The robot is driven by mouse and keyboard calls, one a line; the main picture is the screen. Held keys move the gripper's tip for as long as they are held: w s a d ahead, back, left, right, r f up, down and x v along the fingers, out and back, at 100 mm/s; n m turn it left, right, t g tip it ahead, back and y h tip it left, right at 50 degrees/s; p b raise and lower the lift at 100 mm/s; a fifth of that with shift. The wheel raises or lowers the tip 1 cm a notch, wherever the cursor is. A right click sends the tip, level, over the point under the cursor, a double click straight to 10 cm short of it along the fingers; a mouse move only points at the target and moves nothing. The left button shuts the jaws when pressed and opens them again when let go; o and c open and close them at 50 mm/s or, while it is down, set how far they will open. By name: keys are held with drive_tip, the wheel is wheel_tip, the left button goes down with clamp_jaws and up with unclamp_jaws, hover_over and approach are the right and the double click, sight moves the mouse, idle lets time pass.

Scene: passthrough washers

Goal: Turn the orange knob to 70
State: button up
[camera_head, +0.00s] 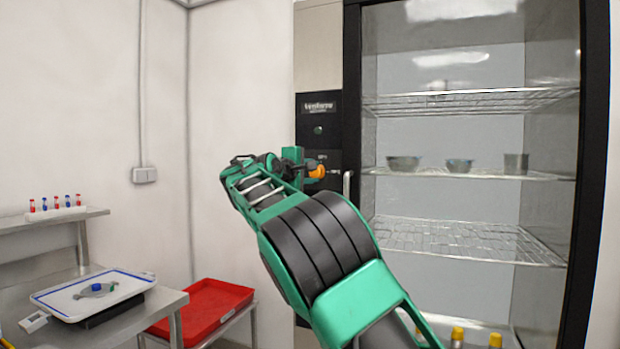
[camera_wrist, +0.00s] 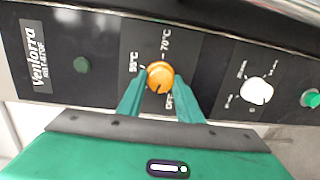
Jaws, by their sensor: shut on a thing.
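The orange knob (camera_wrist: 160,77) sits on the dark control panel, between my two green fingers. My gripper (camera_wrist: 160,100) is shut on it, with one finger on each side. Labels around the knob read about 55°C at upper left, 70°C at upper right and OFF at lower right. A small dark mark shows on the knob's lower part; I cannot tell surely which label it lines up with. In the head view, the knob (camera_head: 317,171) shows at the tip of my gripper (camera_head: 306,168), partly hidden by it.
A white knob (camera_wrist: 257,90) and a green button (camera_wrist: 311,98) lie right of the orange knob in the wrist view. The cabinet's glass door has a vertical handle (camera_head: 347,184) close to my gripper. A red tray (camera_head: 205,306) and a steel bench stand at lower left.

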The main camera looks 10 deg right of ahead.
drive_tip(key=m, duration=0.4)
drive_tip(key=shift+s+d+f+y, duration=0.1)
drive_tip(key=shift+d+f+y, duration=0.1)
drive_tip(key=shift+y, duration=0.1)
drive_tip(key=m, duration=0.3)
drive_tip(key=shift+m, duration=0.3)
drive_tip(key=m, duration=0.4)
drive_tip(key=shift+f+t+y, duration=0.15)
drive_tip(key=shift+t+y, duration=0.15)
drive_tip(key=shift+y, duration=0.1)
drive_tip(key=m, duration=0.3)
drive_tip(key=m+t, duration=0.1)
drive_tip(key=m, duration=0.3)
drive_tip(key=shift+f+m+y, duration=0.1)
drive_tip(key=shift+m+y, duration=0.2)
drive_tip(key=shift+y, duration=0.1)
drive_tip(key=m, duration=0.7)
drive_tip(key=shift+m+t, duration=0.4)
drive_tip(key=shift+a+m+h, duration=0.1)
drive_tip(key=shift+m+h, duration=0.2)
drive_tip(key=shift+m, duration=1.7)
